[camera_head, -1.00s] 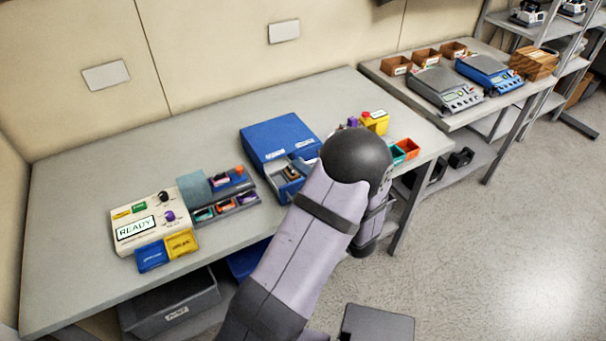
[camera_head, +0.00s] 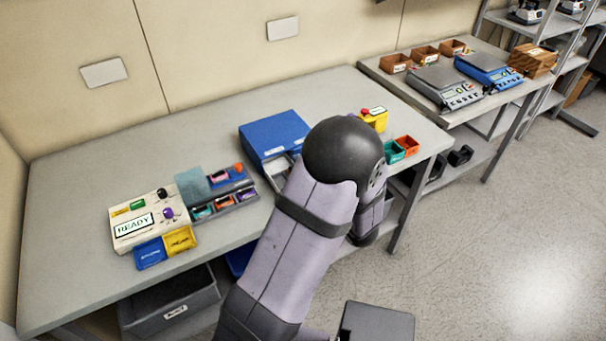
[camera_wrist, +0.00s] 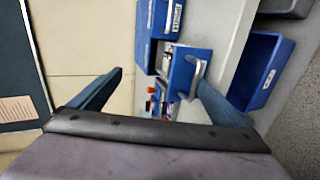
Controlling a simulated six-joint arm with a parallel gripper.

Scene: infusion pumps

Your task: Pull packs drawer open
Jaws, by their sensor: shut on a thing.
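The blue drawer cabinet (camera_head: 275,134) stands on the bench, and it also shows in the wrist view (camera_wrist: 158,14). One drawer (camera_wrist: 183,72) with a blue front sticks out from it, partly open; its light interior (camera_head: 277,170) shows in the head view. A pale handle (camera_wrist: 200,72) is on the drawer front. My gripper (camera_wrist: 157,70) is at this drawer, shut on the handle, with the right-hand finger against it in the wrist view. In the head view my arm hides the gripper and much of the drawer. The drawer label is not legible.
A sorting tray (camera_head: 224,200) with small coloured parts and a pump console (camera_head: 150,220) reading READY stand left of the cabinet. A yellow box (camera_head: 374,119) and small teal and orange bins (camera_head: 400,149) are to the right. A grey bin (camera_head: 168,305) sits below the bench.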

